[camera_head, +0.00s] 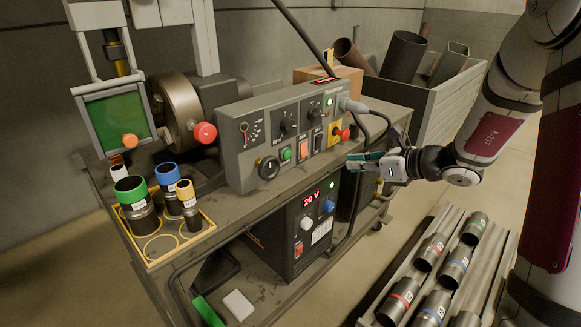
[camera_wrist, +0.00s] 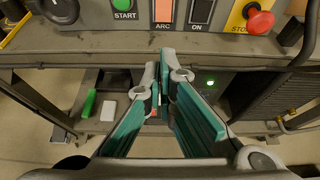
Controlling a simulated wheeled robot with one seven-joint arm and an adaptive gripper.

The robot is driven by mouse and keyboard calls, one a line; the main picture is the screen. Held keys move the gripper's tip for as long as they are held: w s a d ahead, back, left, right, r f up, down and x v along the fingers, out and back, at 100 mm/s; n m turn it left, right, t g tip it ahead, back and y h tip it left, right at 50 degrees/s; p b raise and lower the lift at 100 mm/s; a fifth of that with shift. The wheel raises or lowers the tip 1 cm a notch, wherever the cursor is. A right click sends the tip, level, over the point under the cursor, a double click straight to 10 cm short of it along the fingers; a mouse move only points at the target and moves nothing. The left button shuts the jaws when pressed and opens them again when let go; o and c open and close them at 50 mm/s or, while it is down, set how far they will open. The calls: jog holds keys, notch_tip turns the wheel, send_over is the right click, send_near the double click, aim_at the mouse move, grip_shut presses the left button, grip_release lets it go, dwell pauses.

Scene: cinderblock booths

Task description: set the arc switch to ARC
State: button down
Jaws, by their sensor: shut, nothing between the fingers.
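The grey control panel (camera_head: 245,155) stands on the bench. Its orange-red rocker switch (camera_head: 304,147) sits right of the green START button (camera_head: 286,154). In the wrist view the switch (camera_wrist: 163,10) carries the word ARC at its lower end; its upper part is cut off by the picture edge, so I cannot tell its setting. A black switch (camera_wrist: 201,12) marked ON is just right of it. My gripper (camera_head: 352,162) is shut and empty, in front of the panel's right end and apart from it. In the wrist view its fingertips (camera_wrist: 166,62) point toward the panel, below the ARC switch.
A red stop button (camera_head: 345,135) on a yellow plate and a cable plug are at the panel's right end. A black power unit (camera_head: 300,225) showing 20 V is below. A rack of labelled cylinders (camera_head: 432,252) stands front right. Coloured-ring cylinders (camera_head: 135,205) stand left.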

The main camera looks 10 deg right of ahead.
jog(key=shift+w+a+f, duration=0.1)
jog(key=shift+w+f, duration=0.05)
jog(key=b, duration=0.3)
send_near(304, 149)
jog(key=shift+w+a+f, duration=0.55)
jog(key=shift+w+f, duration=0.15)
jog(key=shift+f, duration=0.3)
jog(key=shift+w+a+f, duration=0.5)
jog(key=shift+w+f, duration=0.2)
jog(key=shift+f, duration=0.35)
jog(key=shift+w+a+f, duration=0.55)
jog(key=shift+w+f, duration=0.15)
jog(key=shift+f, duration=0.3)
